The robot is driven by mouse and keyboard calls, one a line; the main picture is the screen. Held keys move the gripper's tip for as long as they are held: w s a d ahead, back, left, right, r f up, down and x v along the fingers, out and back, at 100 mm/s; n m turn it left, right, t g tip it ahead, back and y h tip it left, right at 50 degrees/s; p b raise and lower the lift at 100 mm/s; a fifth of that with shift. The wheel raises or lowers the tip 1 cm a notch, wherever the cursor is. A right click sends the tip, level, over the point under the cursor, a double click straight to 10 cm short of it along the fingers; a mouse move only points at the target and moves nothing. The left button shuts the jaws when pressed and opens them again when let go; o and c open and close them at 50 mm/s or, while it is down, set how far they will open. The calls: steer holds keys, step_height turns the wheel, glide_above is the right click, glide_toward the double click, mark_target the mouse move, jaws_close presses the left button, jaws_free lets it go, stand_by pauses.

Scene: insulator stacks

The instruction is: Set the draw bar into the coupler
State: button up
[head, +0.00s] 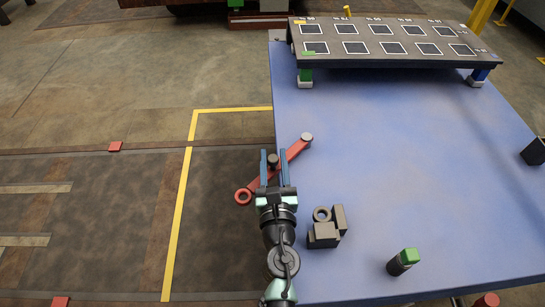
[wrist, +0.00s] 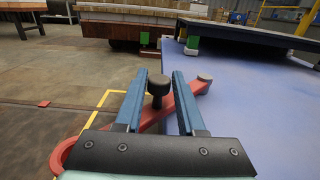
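The draw bar looks to be the red bar (head: 294,152) lying slanted across the table's left edge. It has a red ring (head: 243,197) at its near left end, which overhangs the edge, and a grey round cap (head: 306,138) at its far end. A dark knob (wrist: 157,86) stands up from the bar. My gripper (head: 273,153) has its blue fingers on either side of this knob, with gaps showing in the wrist view, so it is open. A dark brown block group with a ring (head: 325,236) stands right of my gripper; it may be the coupler, but I cannot be sure.
The blue table (head: 400,150) is mostly bare in the middle. A dark raised panel with marked squares (head: 390,50) stands at the back.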

steer(key=shift+o, duration=1.4)
steer(key=s+b, duration=0.2)
steer(key=s, duration=1.1)
